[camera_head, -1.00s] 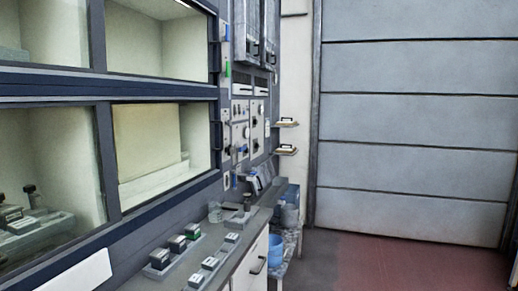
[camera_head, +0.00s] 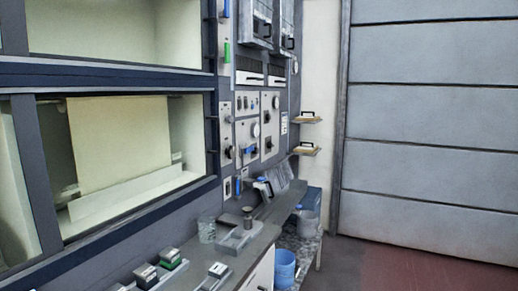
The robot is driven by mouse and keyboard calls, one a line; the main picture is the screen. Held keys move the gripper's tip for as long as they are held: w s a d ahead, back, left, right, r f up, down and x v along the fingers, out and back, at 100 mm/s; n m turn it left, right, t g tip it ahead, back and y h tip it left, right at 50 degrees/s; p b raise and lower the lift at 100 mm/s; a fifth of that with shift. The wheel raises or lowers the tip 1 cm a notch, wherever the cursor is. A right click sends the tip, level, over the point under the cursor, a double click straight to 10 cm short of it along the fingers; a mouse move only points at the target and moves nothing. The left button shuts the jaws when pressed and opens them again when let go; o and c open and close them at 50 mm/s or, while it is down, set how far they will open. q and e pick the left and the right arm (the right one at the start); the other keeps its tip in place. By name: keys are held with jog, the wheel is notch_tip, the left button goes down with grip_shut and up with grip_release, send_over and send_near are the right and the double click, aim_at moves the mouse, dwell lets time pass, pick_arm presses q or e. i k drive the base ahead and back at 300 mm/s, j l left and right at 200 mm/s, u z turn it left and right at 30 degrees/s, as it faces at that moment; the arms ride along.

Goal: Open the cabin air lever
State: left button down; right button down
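A grey control panel (camera_head: 254,115) with dials, dark knobs and small switches stands in the middle of the view, right of the glass-fronted cabin. On a narrow strip at its left are a green handle (camera_head: 227,52) and a blue handle (camera_head: 226,9) above it. Another blue handle (camera_head: 227,187) sits lower on the strip. A dark knob or lever (camera_head: 229,152) shows just above it. The labels are too small to read, so I cannot tell which of these is the cabin air lever or how it is set. Neither gripper is in view.
A grey worktop (camera_head: 236,252) runs below the cabin (camera_head: 120,145), with small dark blocks, a glass beaker (camera_head: 207,229) and a grey fixture on it. A blue bucket (camera_head: 284,268) stands beyond its edge. Red floor (camera_head: 430,265) lies open at the right, before a grey shutter door (camera_head: 430,130).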

aim_at(250, 149)
jog(key=i+l, duration=0.3)
jog(key=i+l+u, duration=0.15)
jog(key=u, duration=0.3)
jog(key=i+l+u, duration=0.15)
jog(key=l+u, duration=0.3)
jog(key=i+l+u, duration=0.15)
jog(key=l, duration=0.25)
jog(key=l+u, duration=0.2)
jog(key=l, duration=0.2)
jog(key=i+l, duration=0.1)
jog(key=l, duration=0.5)
jog(key=i+l, duration=0.1)
jog(key=l, duration=0.45)
jog(key=l+u, duration=0.1)
jog(key=l, duration=0.5)
jog(key=i, duration=0.05)
